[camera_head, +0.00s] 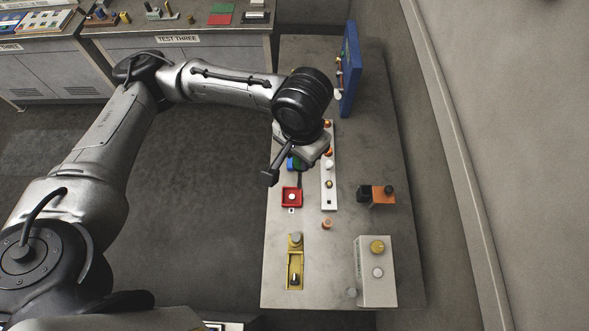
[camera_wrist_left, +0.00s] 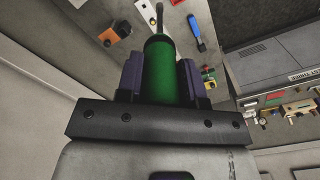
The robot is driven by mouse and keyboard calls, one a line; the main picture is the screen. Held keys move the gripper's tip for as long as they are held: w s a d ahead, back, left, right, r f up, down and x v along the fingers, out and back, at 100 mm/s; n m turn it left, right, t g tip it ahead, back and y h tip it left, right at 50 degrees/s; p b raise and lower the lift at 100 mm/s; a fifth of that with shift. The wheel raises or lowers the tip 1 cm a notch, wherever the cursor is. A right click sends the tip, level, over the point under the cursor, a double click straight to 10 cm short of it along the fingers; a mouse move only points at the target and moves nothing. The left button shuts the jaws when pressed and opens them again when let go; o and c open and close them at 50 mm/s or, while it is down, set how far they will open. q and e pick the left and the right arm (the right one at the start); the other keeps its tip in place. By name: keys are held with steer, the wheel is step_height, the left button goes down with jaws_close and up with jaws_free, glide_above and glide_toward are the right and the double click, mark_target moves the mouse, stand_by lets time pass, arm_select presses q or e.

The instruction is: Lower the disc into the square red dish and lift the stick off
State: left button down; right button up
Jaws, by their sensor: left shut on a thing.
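The square red dish (camera_head: 284,204) sits on the grey table in the head view, with a pale round spot in its middle. I cannot tell whether that spot is the disc. My left gripper (camera_wrist_left: 161,68) is shut around the thick green handle of the stick (camera_wrist_left: 159,88). A thin grey rod runs on from the handle's far end to the top edge of the left wrist view. The lower end of the stick and any disc on it are not clearly visible. In the head view the gripper is beyond the dish, largely hidden by my wrist. My right gripper is out of view.
A pale strip with several knobs (camera_head: 329,198) lies right of the dish. An orange block (camera_head: 380,196) stands farther right. A yellow fixture (camera_head: 295,258) and a white box (camera_head: 376,290) are nearer. An upright blue panel (camera_head: 350,70) stands at the back.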

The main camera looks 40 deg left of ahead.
arm_select(q)
steer(key=shift+s+f, duration=0.2)
steer(key=shift+f, duration=0.1)
steer(key=s+f+n+p, duration=0.1)
steer(key=s+f, duration=0.2)
steer(key=f, duration=0.5)
steer(key=s+f+n+p, duration=0.1)
steer(key=s+f, duration=0.2)
steer(key=f, duration=0.5)
steer(key=w+a+f+n, duration=0.3)
steer(key=w+a+f, duration=0.5)
steer(key=w+f, duration=0.4)
steer(key=shift+w+a, duration=0.3)
steer(key=shift+a, duration=0.05)
